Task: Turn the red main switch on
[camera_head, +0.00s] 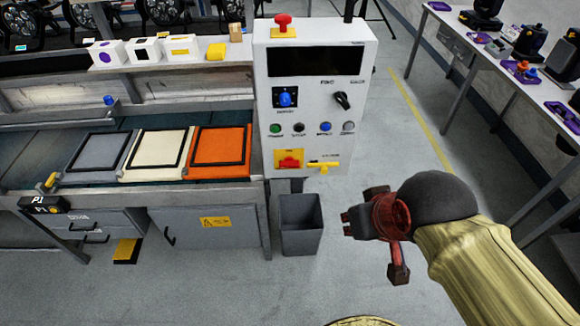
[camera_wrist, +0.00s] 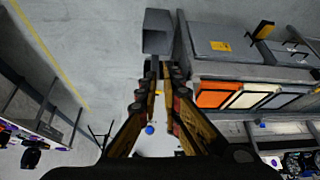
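The red main switch (camera_head: 289,161) sits on a yellow plate low on the left of the white control panel (camera_head: 316,110). Its handle looks roughly horizontal, but it is too small to tell its exact position. A yellow handle (camera_head: 323,165) is just right of it. My gripper (camera_head: 348,223) is in front of the panel, lower and to the right of the switch, apart from it. In the wrist view, the fingertips (camera_wrist: 160,67) are close together with nothing visible between them. The fingers there hide much of the panel, and I cannot make out the switch clearly.
A grey bin (camera_head: 301,238) stands on the floor below the panel. A red mushroom button (camera_head: 283,22) tops the panel; a black knob (camera_head: 342,100) and several buttons are on its front. A bench with an orange tray (camera_head: 219,170) is at left. Open floor lies right.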

